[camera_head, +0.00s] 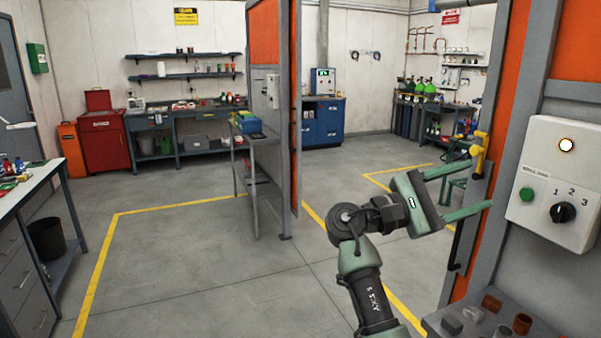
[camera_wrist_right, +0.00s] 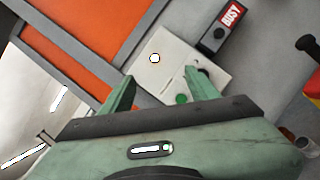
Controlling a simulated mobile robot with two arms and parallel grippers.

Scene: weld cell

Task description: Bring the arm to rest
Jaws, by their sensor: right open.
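My right gripper (camera_head: 478,192) is raised in the head view, its two green fingers spread apart with nothing between them. It points right, toward the orange and grey panel, left of a white control box (camera_head: 562,183). The box has a green button (camera_head: 526,194), a black selector knob (camera_head: 564,212) marked 1 2 3 and a lit lamp (camera_head: 566,145). In the right wrist view the open fingers (camera_wrist_right: 158,92) point toward the same box, whose lamp (camera_wrist_right: 154,58) is lit. My left gripper does not show.
A yellow handle (camera_head: 478,152) is on the orange panel edge near my right fingers. Below the control box, a grey shelf (camera_head: 440,325) holds small metal pieces. A workbench (camera_head: 30,185) stands at the left. The floor in the middle is clear, with yellow lines.

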